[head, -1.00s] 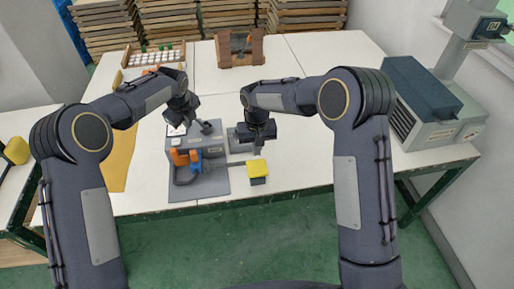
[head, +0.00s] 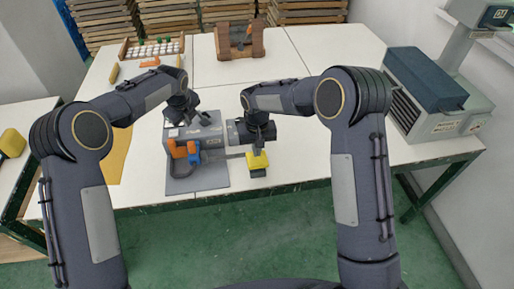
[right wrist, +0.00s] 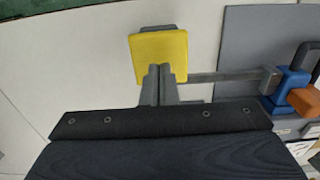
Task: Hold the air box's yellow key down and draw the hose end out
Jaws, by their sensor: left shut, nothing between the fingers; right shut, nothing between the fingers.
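The yellow key (head: 257,161) is a square pad on a grey block at the table's front edge; it also shows in the right wrist view (right wrist: 158,50). My right gripper (head: 258,148) is shut and empty, pointing down over the key. In the right wrist view its fingertips (right wrist: 160,72) overlap the key's near edge; whether they press it I cannot tell. The grey air box (head: 207,142) stands left of the key, with orange (head: 178,148) and blue (head: 194,154) fittings at its front. My left gripper (head: 188,118) is shut and empty, over the box's back left. I cannot clearly make out the hose end.
A grey bar (right wrist: 230,76) runs from the key's block toward the fittings, over a grey base plate (head: 205,178). A yellow cloth (head: 117,158) lies at left. A brown wooden stand (head: 239,48) is at the back, a grey machine (head: 425,100) at right. The table's right middle is clear.

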